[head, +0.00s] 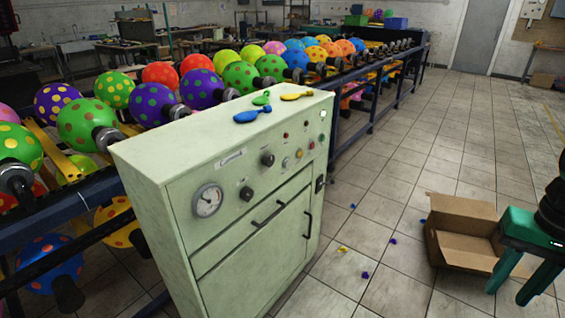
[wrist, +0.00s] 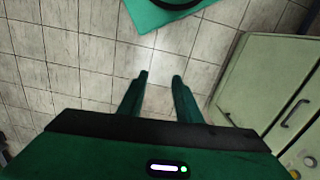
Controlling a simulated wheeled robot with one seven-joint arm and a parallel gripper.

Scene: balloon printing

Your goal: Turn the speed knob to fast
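The pale green control cabinet (head: 155,200) stands left of centre in the head view. Its front has two black knobs, a lower left one (head: 246,193) and an upper right one (head: 267,158). Their labels are too small to read, so I cannot tell which is the speed knob or its setting. My gripper (head: 507,296) is at the far right, well apart from the cabinet, pointing down over the floor. In the wrist view its two green fingers (wrist: 158,77) are apart with nothing between them. The cabinet (wrist: 245,75) also shows at right there; the knobs cannot be made out.
A round gauge (head: 208,200), small lights and door handles (head: 267,215) are also on the cabinet front. Balloons (head: 270,66) lie on its top. An open cardboard box (head: 462,232) sits beside my gripper. The tiled floor between is mostly clear. A rack of dotted balloons stands behind.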

